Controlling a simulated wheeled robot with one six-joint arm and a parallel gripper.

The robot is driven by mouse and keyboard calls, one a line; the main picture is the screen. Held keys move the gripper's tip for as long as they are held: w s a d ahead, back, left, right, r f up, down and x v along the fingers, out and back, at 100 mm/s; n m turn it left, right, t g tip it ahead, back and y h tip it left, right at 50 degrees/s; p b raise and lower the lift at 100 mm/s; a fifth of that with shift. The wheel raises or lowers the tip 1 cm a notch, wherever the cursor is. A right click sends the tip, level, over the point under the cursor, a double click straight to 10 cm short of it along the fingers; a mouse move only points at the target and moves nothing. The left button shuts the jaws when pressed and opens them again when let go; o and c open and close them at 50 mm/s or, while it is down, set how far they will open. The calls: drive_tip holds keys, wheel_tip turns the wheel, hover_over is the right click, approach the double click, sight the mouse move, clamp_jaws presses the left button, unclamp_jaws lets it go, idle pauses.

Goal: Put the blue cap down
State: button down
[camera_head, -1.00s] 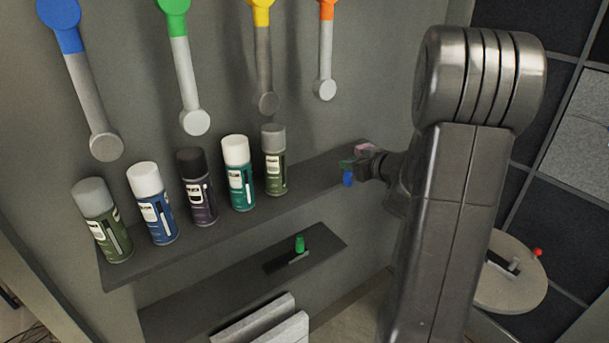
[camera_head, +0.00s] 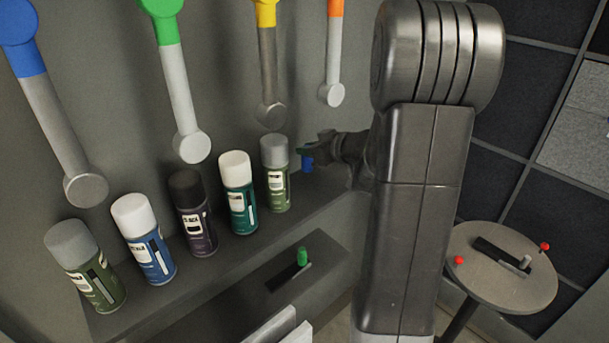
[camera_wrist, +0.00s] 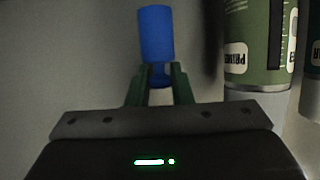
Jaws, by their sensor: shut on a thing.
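The blue cap (camera_wrist: 156,32) is a small blue cylinder between the green fingers of my gripper (camera_wrist: 158,78) in the wrist view. My gripper is shut on it. In the head view the blue cap (camera_head: 307,160) shows at the tip of my gripper (camera_head: 308,150), just right of the grey-capped green spray can (camera_head: 276,175) and over the right end of the upper shelf (camera_head: 315,195). I cannot tell whether the cap touches the shelf. In the wrist view the green can (camera_wrist: 256,45) stands close on the right.
Several spray cans, among them a teal one (camera_head: 238,195), stand in a row on the upper shelf. A lower shelf (camera_head: 325,255) holds a green piece (camera_head: 302,256). A round table (camera_head: 475,285) with red pieces stands at right. Coloured-handled tools hang on the wall.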

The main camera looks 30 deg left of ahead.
sight(311, 169)
wheel_tip(311, 169, down, 6)
drive_tip(key=shift+f, duration=0.25)
drive_tip(key=shift+f, duration=0.1)
drive_tip(key=c, duration=1.3)
unclamp_jaws()
drive_tip(key=shift+d+r, duration=0.15)
drive_tip(key=shift+r, duration=0.05)
drive_tip(key=v, duration=1.1)
drive_tip(key=shift+d, duration=0.3)
drive_tip(key=shift+s+a+r, duration=0.1)
